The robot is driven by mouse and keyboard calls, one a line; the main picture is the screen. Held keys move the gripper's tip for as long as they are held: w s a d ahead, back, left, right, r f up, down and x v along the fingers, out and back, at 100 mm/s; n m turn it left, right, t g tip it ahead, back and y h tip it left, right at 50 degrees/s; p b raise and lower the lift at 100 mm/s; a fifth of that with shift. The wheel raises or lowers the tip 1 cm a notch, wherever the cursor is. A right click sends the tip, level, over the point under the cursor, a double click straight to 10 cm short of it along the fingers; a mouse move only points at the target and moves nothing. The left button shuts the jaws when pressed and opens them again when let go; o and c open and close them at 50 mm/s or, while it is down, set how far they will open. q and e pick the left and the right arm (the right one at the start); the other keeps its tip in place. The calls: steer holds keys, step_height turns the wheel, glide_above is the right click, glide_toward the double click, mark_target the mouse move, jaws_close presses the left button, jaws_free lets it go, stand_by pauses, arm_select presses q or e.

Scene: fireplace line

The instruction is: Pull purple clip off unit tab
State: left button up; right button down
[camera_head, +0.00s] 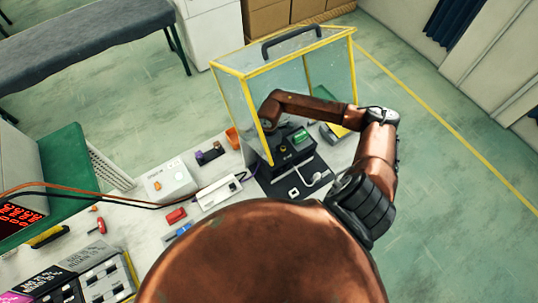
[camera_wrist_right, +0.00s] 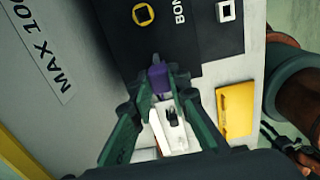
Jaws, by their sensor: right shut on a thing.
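The purple clip (camera_wrist_right: 160,80) is between the fingertips of my right gripper (camera_wrist_right: 159,86) in the right wrist view. The dark green fingers are closed on it. It lies against the edge of a black panel (camera_wrist_right: 185,45) with a yellow-ringed square and a white square. The tab is hidden, so I cannot tell whether the clip is still on it. In the head view my right arm reaches into a yellow-framed clear case around a black unit (camera_head: 302,176); the gripper is not clearly visible there. My left gripper is not in view.
The clear case (camera_head: 232,108) has yellow edges and a dark top handle. A white part (camera_wrist_right: 175,130) sits between my right fingers. A yellow block (camera_wrist_right: 235,110) lies right of them. A white box (camera_head: 170,182), red block (camera_head: 176,216) and cables crowd the bench's left.

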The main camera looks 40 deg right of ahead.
steer(key=shift+r+p, duration=0.55)
steer(key=shift+r, duration=0.15)
steer(key=shift+r+p, duration=1.2)
steer(key=shift+r, duration=0.55)
